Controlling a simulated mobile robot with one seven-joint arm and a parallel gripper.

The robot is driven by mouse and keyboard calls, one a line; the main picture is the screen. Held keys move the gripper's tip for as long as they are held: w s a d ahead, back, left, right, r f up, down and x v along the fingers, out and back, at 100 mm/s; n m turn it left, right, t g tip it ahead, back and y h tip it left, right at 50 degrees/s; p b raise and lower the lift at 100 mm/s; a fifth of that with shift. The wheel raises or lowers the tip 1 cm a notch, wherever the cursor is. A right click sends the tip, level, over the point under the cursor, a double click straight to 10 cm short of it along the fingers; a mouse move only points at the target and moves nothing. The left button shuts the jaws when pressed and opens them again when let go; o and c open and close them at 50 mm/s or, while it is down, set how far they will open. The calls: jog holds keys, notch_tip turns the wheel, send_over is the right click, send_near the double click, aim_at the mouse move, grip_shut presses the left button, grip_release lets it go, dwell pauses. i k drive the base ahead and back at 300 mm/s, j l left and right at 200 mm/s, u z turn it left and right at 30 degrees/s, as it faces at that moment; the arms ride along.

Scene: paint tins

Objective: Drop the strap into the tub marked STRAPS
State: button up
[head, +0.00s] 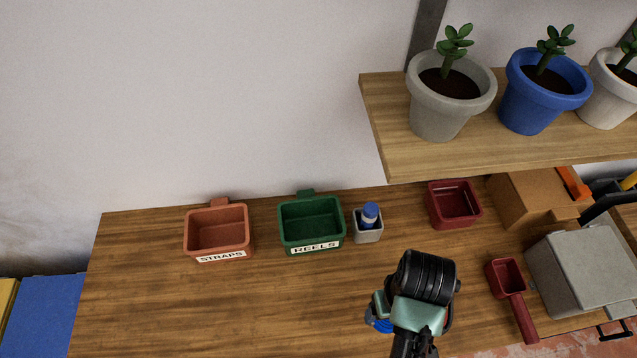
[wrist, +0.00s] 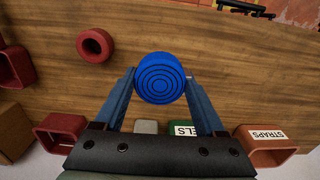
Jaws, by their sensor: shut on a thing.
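A blue round strap coil with concentric rings (wrist: 160,78) sits between the two fingertips of my gripper (wrist: 159,82), which is shut on it. In the head view the strap (head: 384,326) shows only partly beside my gripper (head: 381,311), the rest hidden by my arm. The orange-brown tub marked STRAPS (head: 218,245) stands on the bench at the left and looks empty. It also shows at the lower right in the wrist view (wrist: 268,157). My gripper is in front of the tubs, well to the right of the STRAPS tub.
A green tub marked REELS (head: 311,239) and a grey holder with a blue-capped bottle (head: 368,234) stand right of STRAPS. A dark red bin (head: 455,220), a red scoop (head: 509,274) and a grey box (head: 583,268) are farther right. A red ring (wrist: 95,46) lies on the bench. The left front is clear.

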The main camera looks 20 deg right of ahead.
aim_at(232, 239)
jog(key=i+j+z, duration=0.25)
jog(key=j, duration=0.25)
jog(key=j+z, duration=0.3)
jog(key=j, duration=0.15)
jog(key=j+z, duration=0.25)
jog(key=j, duration=0.25)
jog(key=i+j, duration=0.05)
